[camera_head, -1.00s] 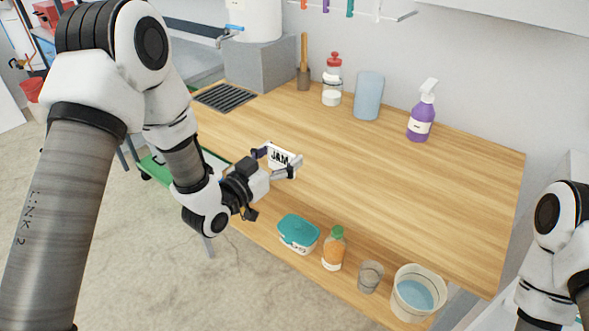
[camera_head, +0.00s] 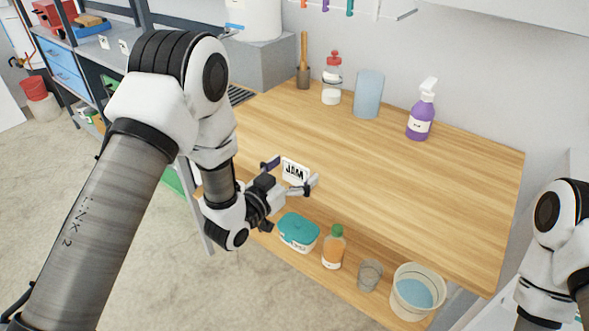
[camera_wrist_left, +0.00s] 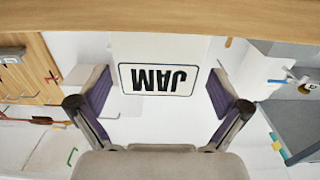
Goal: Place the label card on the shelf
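The label card (camera_head: 296,170) is white with a black border and the word JAM. A wooden lower shelf (camera_head: 347,284) runs below the worktop's front edge. My right arm shows at the right edge, but its gripper is out of view.
On the lower shelf stand a teal-lidded tub (camera_head: 298,232), an orange bottle (camera_head: 333,250), a glass (camera_head: 369,275) and a bucket (camera_head: 412,292). A soap bottle (camera_head: 332,80), a blue cup (camera_head: 368,95) and a purple spray bottle (camera_head: 420,115) stand at the worktop's back. Its middle is clear.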

